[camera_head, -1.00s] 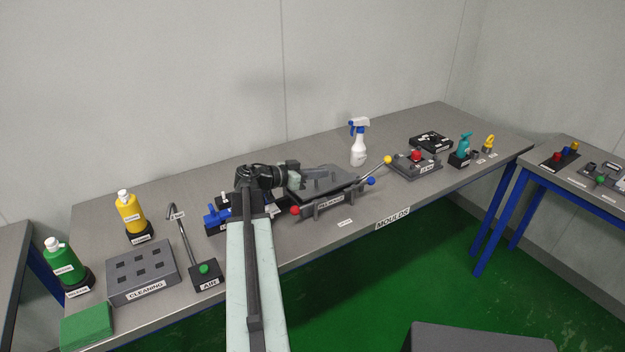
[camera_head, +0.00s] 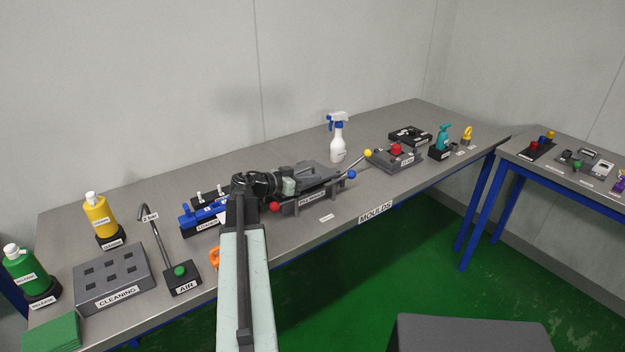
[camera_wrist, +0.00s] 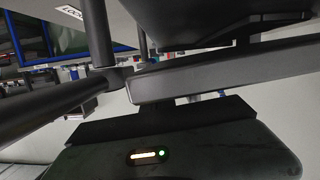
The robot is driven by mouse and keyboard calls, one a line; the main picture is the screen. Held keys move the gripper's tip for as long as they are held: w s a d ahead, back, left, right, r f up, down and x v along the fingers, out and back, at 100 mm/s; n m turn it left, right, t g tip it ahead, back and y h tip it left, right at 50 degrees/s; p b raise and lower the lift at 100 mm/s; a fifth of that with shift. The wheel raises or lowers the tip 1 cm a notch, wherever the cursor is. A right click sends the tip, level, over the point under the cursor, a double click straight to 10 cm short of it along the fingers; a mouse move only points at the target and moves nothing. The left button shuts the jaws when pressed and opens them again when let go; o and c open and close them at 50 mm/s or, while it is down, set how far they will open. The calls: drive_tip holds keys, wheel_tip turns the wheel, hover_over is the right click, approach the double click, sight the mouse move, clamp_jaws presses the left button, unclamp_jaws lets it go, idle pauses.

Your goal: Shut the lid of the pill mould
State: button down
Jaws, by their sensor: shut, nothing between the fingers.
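The pill mould (camera_head: 311,198) is a dark grey, labelled block near the front edge of the bench, with a red ball at its left, a blue ball at its right and a lever ending in a yellow ball. Its dark grey lid (camera_head: 318,171) lies over the body and looks roughly flat; I cannot tell whether a gap remains. My gripper (camera_head: 291,185) is shut and empty at the left part of the mould, overlapping it in the head view. Contact is unclear. The wrist view shows dark bars close up, which I cannot firmly identify.
A blue mould (camera_head: 200,215) sits left of my wrist, and an orange item (camera_head: 214,257) is partly hidden by my arm. A white spray bottle (camera_head: 338,145) stands behind the mould. A red-knobbed unit (camera_head: 396,158) stands to the right. The bench front near the MOULDS label is clear.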

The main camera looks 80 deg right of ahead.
drive_tip(key=shift+f, duration=0.5)
drive_tip(key=shift+r, duration=0.15)
